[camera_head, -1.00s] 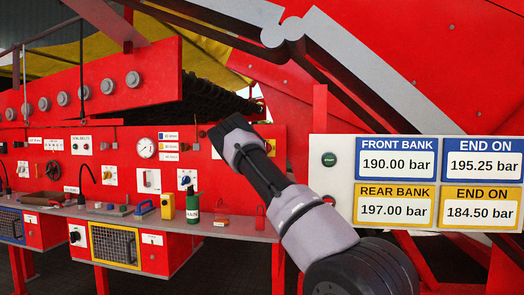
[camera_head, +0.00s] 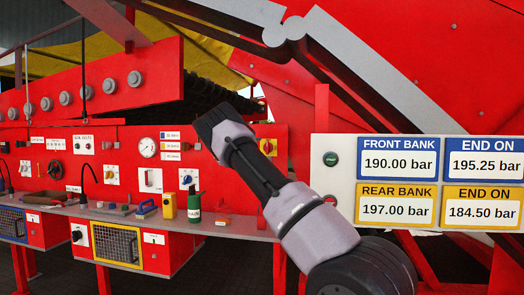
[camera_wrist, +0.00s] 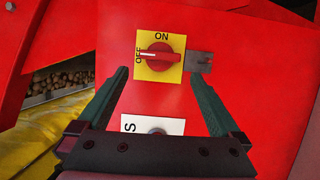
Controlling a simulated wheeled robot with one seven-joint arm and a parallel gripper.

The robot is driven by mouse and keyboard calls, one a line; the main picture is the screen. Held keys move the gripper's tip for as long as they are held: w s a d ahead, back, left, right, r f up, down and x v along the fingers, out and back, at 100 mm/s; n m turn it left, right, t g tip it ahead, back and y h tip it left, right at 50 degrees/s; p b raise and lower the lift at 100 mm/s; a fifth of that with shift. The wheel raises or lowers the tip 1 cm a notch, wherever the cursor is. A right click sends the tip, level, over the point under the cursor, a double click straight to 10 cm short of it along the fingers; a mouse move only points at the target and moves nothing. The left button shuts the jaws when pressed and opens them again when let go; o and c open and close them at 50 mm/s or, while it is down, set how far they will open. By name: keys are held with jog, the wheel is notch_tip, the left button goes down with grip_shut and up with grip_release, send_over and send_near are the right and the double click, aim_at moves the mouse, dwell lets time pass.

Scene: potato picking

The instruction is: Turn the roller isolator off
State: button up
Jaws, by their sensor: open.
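The roller isolator (camera_wrist: 172,73) is a yellow square plate with a red rotary knob on a red panel, upper middle in the wrist view. ON is printed above the knob and OFF at its left. The knob's handle lies level, a pale mark on its left end beside OFF. The yellow plate (camera_head: 267,147) also shows in the head view, just right of my arm's end. My gripper (camera_wrist: 160,78) is open and empty. Its two green fingers point toward the plate, one to each lower side; I see no contact with the knob. In the head view the fingertips are hidden.
A small grey metal plate (camera_wrist: 199,62) is right of the isolator. A white label with a knob (camera_wrist: 153,126) is below it, partly hidden by my gripper. In the head view, a shelf (camera_head: 225,224) below the panel holds a green bottle (camera_head: 194,208) and a yellow device (camera_head: 169,206).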

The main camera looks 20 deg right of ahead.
jog(key=shift+v, duration=2.75)
jog(key=s+d+m+g+y, duration=0.3)
jog(key=s+d+m, duration=0.1)
jog(key=s, duration=0.6)
jog(key=s+d+m+g+y, duration=0.2)
jog(key=s+d+m+y, duration=0.15)
jog(key=s, duration=0.65)
jog(key=s+a+m+y, duration=0.1)
jog(key=s+a+y, duration=0.2)
jog(key=s+a, duration=0.4)
jog(key=s+a+m+t+y, duration=0.1)
jog(key=s+a+y, duration=0.3)
jog(key=s, duration=1.3)
jog(key=s+a+m+t+y, duration=0.1)
jog(key=s+a+y, duration=0.2)
jog(key=s+a, duration=0.8)
jog(key=shift+s, duration=0.5)
